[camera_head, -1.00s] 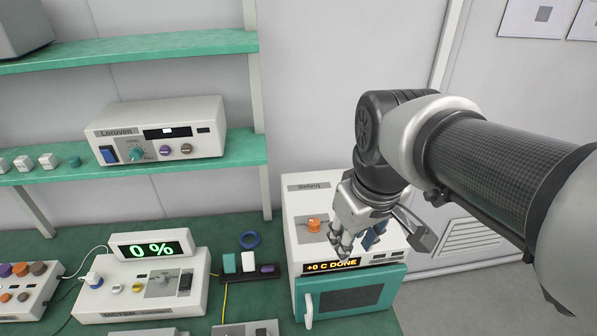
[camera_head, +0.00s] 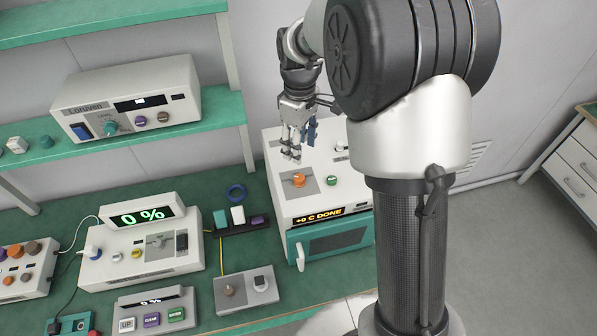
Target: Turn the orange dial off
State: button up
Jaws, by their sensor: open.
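The orange dial (camera_head: 299,180) sits on a grey plate on the top of a white oven-like device (camera_head: 279,150) at the right end of the bench. The device's front display (camera_head: 320,217) reads "+0 C DONE" in orange. My gripper (camera_head: 291,158) points down, open and empty, just above and behind the dial. A small gap seems to lie between the fingertips and the dial, but contact is hard to judge here. The dial's pointer mark is too small to read. My arm hides the right part of the device's top.
A green button (camera_head: 332,180) sits right of the dial. The device's teal door (camera_head: 335,238) has a white handle. A power strip (camera_head: 240,228), a meter box (camera_head: 140,262) and a small knob box (camera_head: 246,291) stand to the left. A teal shelf (camera_head: 215,115) holds the Loruven box.

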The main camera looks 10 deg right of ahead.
aim_at(299, 177)
notch_tip(299, 177, down, 12)
jog(key=shift+f+b, duration=0.1)
jog(key=shift+b, duration=0.45)
jog(key=c, duration=1.1)
